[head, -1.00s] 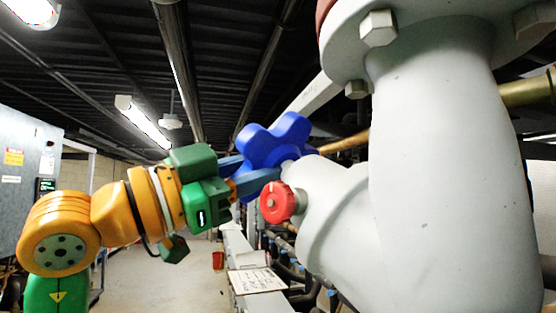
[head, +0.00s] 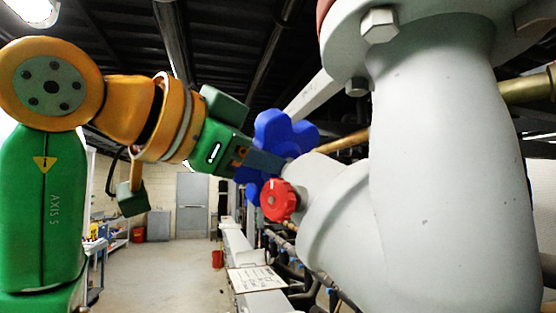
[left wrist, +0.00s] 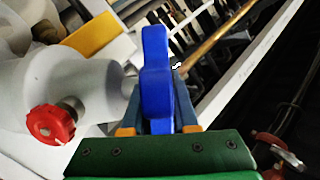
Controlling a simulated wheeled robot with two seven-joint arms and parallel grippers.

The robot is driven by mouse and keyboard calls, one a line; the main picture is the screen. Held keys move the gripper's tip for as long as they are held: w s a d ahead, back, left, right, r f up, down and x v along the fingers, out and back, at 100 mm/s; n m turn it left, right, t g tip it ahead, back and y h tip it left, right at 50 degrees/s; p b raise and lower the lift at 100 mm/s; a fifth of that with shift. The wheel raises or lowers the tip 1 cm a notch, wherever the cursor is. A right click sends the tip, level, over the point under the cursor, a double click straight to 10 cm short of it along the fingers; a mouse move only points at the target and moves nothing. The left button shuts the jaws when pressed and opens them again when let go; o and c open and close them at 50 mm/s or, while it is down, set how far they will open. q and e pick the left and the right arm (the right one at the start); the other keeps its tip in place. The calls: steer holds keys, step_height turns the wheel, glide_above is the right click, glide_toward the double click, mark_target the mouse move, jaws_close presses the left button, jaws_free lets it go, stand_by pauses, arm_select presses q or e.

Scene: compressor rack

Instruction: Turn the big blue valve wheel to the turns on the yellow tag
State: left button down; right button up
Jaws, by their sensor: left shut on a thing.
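The big blue valve wheel (head: 271,129) has rounded lobes and sits on a stub of the pale grey valve body (head: 335,187). My left gripper (head: 272,165) reaches it from the left and is shut on one lobe. In the left wrist view the wheel (left wrist: 156,75) stands edge-on, with a finger of my gripper (left wrist: 157,108) on each side. A yellow plate (left wrist: 98,37) shows at the upper left there; I cannot tell if it is the tag, and no writing is readable. My right gripper is not in view.
A small red knob (head: 279,200) sits just below the wheel, close to my fingers. The large grey pipe (head: 440,170) fills the right side. A card with writing (head: 256,279) lies lower down. Open floor (head: 165,275) lies at the lower left.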

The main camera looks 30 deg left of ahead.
arm_select(q)
steer(key=shift+r+n+g+y, duration=0.15)
steer(key=shift+n+g+y, duration=0.45)
steer(key=shift+g+y, duration=0.35)
steer(key=shift+y, duration=0.25)
steer(key=c, duration=0.7)
jaws_free()
steer(key=shift+g, duration=0.25)
